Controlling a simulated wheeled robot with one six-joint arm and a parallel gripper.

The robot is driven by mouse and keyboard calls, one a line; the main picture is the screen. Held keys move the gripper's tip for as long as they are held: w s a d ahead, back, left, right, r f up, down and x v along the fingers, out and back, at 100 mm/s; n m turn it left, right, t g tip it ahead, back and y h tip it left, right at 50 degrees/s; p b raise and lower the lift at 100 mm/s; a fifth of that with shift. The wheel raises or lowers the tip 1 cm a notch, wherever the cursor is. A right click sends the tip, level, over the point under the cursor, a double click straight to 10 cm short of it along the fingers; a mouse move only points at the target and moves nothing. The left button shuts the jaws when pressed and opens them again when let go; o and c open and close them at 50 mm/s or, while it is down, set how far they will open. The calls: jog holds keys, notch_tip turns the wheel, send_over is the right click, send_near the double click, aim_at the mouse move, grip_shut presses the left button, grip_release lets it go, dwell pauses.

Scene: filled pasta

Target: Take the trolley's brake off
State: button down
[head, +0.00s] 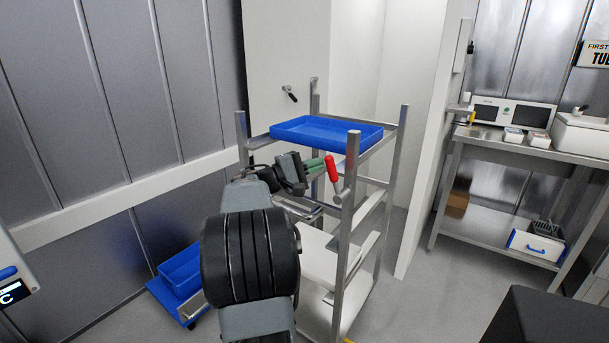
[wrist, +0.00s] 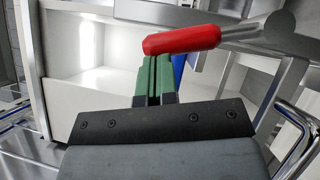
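The trolley (head: 347,240) is a metal frame with upright posts and a blue tray (head: 372,138) on top. A brake lever with a red grip (head: 332,168) sits at its near post, the grip pointing up and tilted slightly left. In the wrist view the red grip (wrist: 182,39) lies crosswise at the fingertips, its metal rod running right. My gripper (head: 318,164) has green fingers, which also show in the wrist view (wrist: 153,75). They are together with only a thin dark line between them. The tips are at the grip's side; I cannot tell whether they touch it.
A blue crate on a low dolly (head: 180,275) stands on the floor at left. A white wall end (head: 432,150) rises right of the trolley. A steel bench (head: 500,150) with equipment stands further right.

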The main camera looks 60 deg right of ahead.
jog(key=shift+s+a+r+m+t+y+b, duration=0.1)
jog(key=shift+s+r+m+t+y+b, duration=0.15)
jog(key=shift+s+m, duration=0.4)
jog(key=shift+s+a+r+m+t+y+b, duration=0.1)
jog(key=shift+s+r+m+t+y+b, duration=0.05)
jog(key=shift+s+r+m+y+b, duration=0.35)
jog(key=shift+s+a+r+m+t+y+b, duration=0.1)
jog(key=shift+s+r+m+t+y+b, duration=0.1)
jog(key=shift+s+m, duration=0.5)
jog(key=shift+w, duration=0.1)
jog(key=p, duration=0.1)
send_near(327, 161)
jog(key=w+a, duration=0.1)
jog(key=w, duration=0.3)
jog(key=shift+s+a+r, duration=0.2)
jog(key=shift+s, duration=0.05)
